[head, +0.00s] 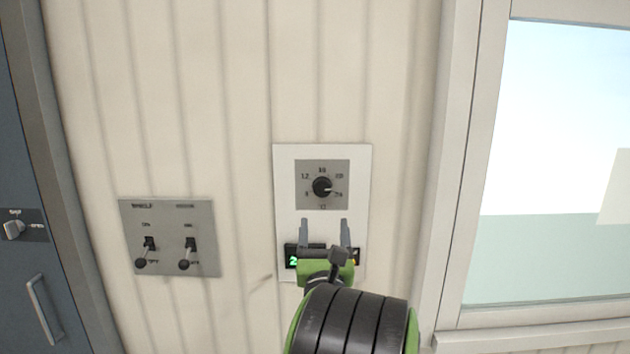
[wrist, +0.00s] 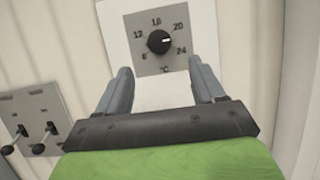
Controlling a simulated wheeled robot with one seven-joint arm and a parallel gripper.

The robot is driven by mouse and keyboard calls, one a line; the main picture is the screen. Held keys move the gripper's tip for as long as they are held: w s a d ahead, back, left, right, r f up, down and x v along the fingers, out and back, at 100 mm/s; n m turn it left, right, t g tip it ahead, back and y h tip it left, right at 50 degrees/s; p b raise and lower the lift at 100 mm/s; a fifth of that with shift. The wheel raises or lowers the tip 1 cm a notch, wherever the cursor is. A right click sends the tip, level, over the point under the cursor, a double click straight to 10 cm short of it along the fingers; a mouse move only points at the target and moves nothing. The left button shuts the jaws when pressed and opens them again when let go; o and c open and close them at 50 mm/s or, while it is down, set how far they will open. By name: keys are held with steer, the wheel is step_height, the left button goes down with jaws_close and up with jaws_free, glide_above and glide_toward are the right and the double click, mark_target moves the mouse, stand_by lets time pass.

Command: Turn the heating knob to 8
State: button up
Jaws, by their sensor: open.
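The heating knob (head: 321,187) is a round black dial on a grey square plate, on a white panel (head: 284,222) on the wall. It also shows in the wrist view (wrist: 159,41), with numbers from 8 at lower left to 24 at lower right and °C below. Its white pointer mark points right, between 20 and 24. My gripper (head: 324,224) is open and empty, just below the knob in the picture, with its fingers pointing toward the panel. In the wrist view the fingertips (wrist: 160,68) stand apart below the dial plate, not around the knob.
A dark display with green digits (head: 293,257) on the panel is partly hidden by my gripper. A grey plate with two toggle switches (head: 170,238) is to the left. A blue door or cabinet (head: 30,160) stands far left, and a window (head: 555,150) is right.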

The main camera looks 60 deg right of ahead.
mark_target(322, 190)
steer(key=p+x, duration=0.8)
steer(key=x, duration=0.2)
steer(key=shift+w+r, duration=0.15)
steer(key=shift+r, duration=0.05)
steer(key=shift+w+d+p, duration=0.1)
steer(key=shift+d+p, duration=0.2)
steer(key=shift+p, duration=0.05)
steer(key=shift+f, duration=0.1)
steer(key=c, duration=1.1)
